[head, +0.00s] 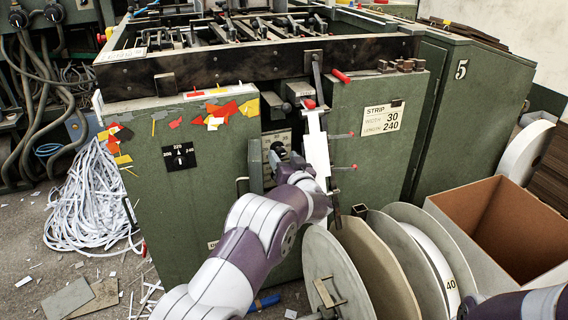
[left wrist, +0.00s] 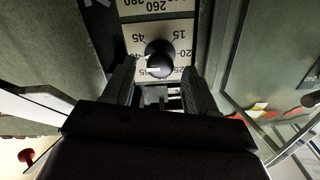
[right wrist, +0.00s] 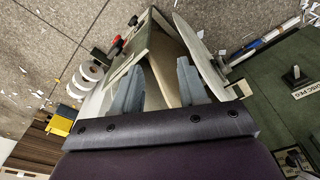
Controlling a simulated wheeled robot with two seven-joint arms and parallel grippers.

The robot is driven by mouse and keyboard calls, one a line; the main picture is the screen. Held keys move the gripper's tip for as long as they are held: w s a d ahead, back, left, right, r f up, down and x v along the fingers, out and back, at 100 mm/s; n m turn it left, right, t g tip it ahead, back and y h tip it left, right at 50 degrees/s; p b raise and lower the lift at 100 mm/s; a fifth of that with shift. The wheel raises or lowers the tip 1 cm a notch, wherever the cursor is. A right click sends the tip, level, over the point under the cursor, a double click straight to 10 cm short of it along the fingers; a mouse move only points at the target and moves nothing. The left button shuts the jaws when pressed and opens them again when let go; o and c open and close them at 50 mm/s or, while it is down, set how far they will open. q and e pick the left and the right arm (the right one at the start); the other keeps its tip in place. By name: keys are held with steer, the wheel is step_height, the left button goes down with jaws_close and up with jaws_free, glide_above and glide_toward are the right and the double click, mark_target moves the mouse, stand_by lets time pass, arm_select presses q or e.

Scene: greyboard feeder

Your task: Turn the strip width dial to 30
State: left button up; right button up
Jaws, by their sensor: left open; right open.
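The strip width dial is a black knob (left wrist: 158,58) on a pale scale plate in the left wrist view, with 15, 20, 45 and other partly hidden numbers around it. A white mark shows on the knob's lower edge; I cannot tell its exact setting. In the head view the knob (head: 278,149) sits in the recess between two green panels. My left gripper (left wrist: 160,88) is open, its fingers either side of and just below the knob in that wrist view, apart from it. My right gripper (right wrist: 158,80) is open and empty. A placard (head: 384,117) reads strip width 30, length 240.
A white bar with red-tipped levers (head: 316,145) hangs close right of my left gripper. Large reel discs (head: 405,255) and an open cardboard box (head: 465,225) stand at the right. Another black dial plate (head: 180,157) is on the left panel. Paper strips (head: 90,200) litter the floor.

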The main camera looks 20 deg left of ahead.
arm_select(q)
steer(key=shift+w+a, duration=0.15)
steer(key=shift+w, duration=0.1)
steer(key=c, duration=1.1)
steer(key=shift+o, duration=0.2)
steer(key=shift+r, duration=0.1)
